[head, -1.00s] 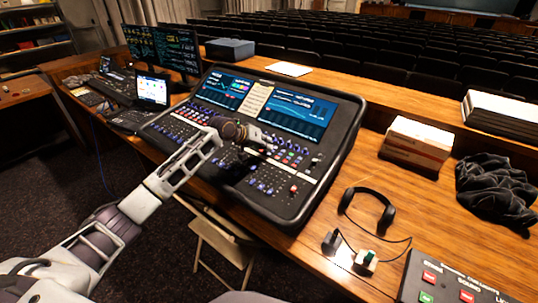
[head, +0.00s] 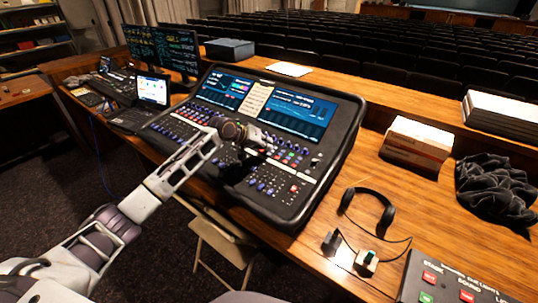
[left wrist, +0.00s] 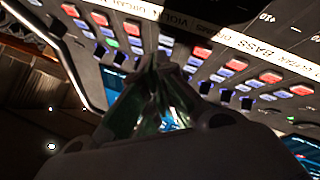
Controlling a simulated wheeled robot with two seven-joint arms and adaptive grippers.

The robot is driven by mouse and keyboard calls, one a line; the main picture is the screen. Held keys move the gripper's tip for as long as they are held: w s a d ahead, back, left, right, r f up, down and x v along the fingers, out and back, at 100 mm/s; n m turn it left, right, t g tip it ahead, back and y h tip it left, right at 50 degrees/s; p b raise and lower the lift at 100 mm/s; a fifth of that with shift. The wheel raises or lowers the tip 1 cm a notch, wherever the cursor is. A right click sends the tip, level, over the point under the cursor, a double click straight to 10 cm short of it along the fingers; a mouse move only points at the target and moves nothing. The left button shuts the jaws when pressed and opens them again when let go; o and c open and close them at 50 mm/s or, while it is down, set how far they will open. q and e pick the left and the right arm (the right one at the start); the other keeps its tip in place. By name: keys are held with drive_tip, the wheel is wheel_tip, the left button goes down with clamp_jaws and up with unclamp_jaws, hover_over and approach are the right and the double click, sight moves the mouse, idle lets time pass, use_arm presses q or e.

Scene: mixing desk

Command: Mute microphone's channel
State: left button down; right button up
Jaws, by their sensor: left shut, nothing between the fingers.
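The black mixing desk (head: 351,125) stands on the wooden table, with lit screens and rows of coloured buttons. My left gripper (head: 264,148) is over the middle of its panel, shut and empty. In the left wrist view its fingertips (left wrist: 160,62) are close together just above rows of red and blue-white buttons; contact cannot be told. A white label strip (left wrist: 235,42) runs beyond the fingertips; "BASS" is readable on it, but I cannot pick out the microphone's channel. The gripper body hides part of the panel. My right gripper is not in view.
Black headphones (head: 386,216) and a small adapter (head: 366,261) lie right of the desk. A button box (head: 450,283) is at the lower right. A laptop (head: 152,90) and monitors (head: 176,50) stand left. A white-and-brown box (head: 416,142) is at right.

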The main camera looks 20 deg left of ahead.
use_arm(q)
drive_tip(key=shift+f, duration=0.1)
drive_tip(key=shift+f+p, duration=0.25)
drive_tip(key=shift+p, duration=0.05)
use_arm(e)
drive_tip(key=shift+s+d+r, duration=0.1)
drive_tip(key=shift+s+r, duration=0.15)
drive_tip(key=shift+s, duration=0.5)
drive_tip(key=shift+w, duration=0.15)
